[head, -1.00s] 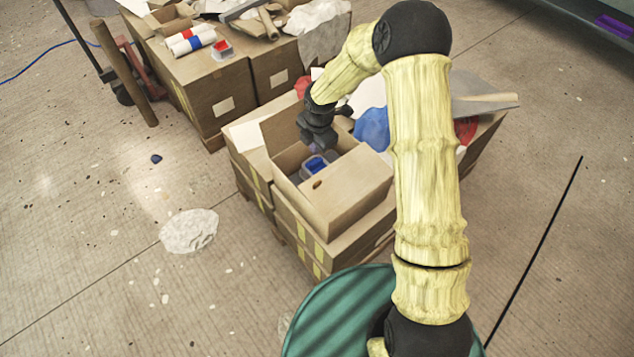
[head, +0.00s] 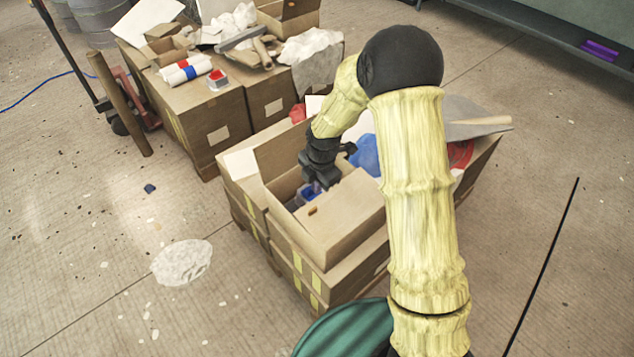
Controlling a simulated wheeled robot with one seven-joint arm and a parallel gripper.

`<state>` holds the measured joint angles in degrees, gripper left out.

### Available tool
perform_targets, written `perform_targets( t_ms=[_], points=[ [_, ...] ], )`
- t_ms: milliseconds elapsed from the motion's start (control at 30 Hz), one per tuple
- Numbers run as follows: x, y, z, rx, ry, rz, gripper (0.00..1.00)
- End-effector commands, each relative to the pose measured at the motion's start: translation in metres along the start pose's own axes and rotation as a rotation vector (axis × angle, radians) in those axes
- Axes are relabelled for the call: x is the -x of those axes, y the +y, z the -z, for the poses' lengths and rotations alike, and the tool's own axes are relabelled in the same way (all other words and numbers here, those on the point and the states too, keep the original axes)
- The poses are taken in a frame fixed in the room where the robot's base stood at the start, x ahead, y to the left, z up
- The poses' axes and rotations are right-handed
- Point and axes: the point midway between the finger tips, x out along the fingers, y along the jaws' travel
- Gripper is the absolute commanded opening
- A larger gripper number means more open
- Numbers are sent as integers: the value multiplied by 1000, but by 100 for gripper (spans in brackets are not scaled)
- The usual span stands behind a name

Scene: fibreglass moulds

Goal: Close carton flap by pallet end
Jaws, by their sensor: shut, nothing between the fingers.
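An open carton (head: 355,236) sits at the near end of a stack of cartons. One flap (head: 345,208), with a small hand hole, lies over the near right part of its opening. Another flap (head: 282,152) stands up along the far left side. My gripper (head: 318,188) is shut and empty, pointing down at the carton's opening between the two flaps. Blue and grey items (head: 306,194) show inside, partly hidden by my gripper. I cannot tell whether my fingers touch the carton.
Blue and red items, a white sheet and a grey panel (head: 478,108) lie behind my arm on the stack. A second loaded carton stack (head: 215,125) stands at the back left, beside a pallet jack (head: 140,95). The floor at left is mostly clear.

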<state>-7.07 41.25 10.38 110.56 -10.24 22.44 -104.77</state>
Motion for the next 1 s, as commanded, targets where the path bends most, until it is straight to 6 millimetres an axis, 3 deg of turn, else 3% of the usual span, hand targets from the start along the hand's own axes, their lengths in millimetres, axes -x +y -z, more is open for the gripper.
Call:
perform_targets(
  t_ms=[400, 600, 1000],
  points=[
    [-70, -1, 0, 0, 0, 4, 0],
    [-95, 0, 0, -1, 0, 1, 0],
    [-107, 0, 0, -1, -1, 0, 0]
  ],
)
